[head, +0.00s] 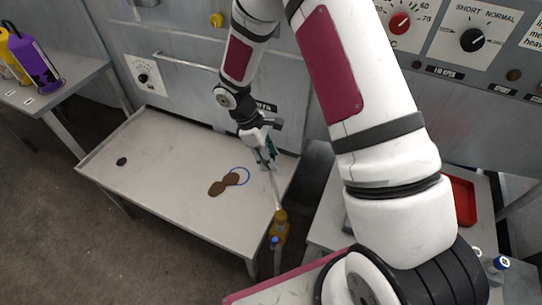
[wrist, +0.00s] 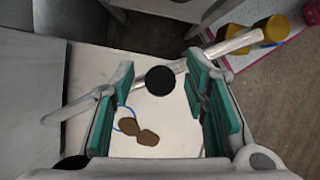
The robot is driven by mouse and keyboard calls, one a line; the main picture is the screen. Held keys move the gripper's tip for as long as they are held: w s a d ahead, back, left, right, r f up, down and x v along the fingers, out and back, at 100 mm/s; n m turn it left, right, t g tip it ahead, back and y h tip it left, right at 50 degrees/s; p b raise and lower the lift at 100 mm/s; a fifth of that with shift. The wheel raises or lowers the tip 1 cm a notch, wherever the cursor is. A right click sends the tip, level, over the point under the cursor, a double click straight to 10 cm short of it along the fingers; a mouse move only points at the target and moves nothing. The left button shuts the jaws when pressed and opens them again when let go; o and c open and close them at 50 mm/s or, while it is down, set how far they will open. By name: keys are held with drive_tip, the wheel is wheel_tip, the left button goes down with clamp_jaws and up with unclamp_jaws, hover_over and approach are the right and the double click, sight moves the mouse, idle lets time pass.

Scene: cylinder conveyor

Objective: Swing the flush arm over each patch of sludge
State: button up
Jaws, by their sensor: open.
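Brown sludge (head: 224,184) lies on the pale table in two touching lobes, also seen in the wrist view (wrist: 139,131). A thin blue ring (head: 245,181) lies at its right end. The flush arm appears to be the silver tube (head: 277,194), running from a yellow fitting (head: 280,224) up toward my gripper (head: 266,158). In the wrist view the tube (wrist: 233,45) crosses between the open teal fingers of my gripper (wrist: 165,98). A black round knob (wrist: 160,80) sits between the fingers over the tube. Finger contact cannot be told.
The table has a raised rim (head: 130,118) and a small black round spot (head: 121,161) at its left. A grey control panel (head: 180,75) with a rail stands behind. A side bench (head: 45,95) with purple and yellow bottles is at left.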

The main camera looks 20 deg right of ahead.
drive_tip(key=shift+f, duration=0.15)
drive_tip(key=shift+c, duration=0.3)
clamp_jaws()
drive_tip(key=a+n+t, duration=0.2)
drive_tip(key=a+n, duration=0.2)
drive_tip(key=a, duration=0.2)
drive_tip(key=shift+a+n+h+b, duration=0.3)
drive_tip(key=shift+n+b, duration=0.05)
drive_tip(key=shift+n, duration=0.05)
drive_tip(key=shift+s, duration=0.1)
drive_tip(key=shift+o, duration=0.3)
unclamp_jaws()
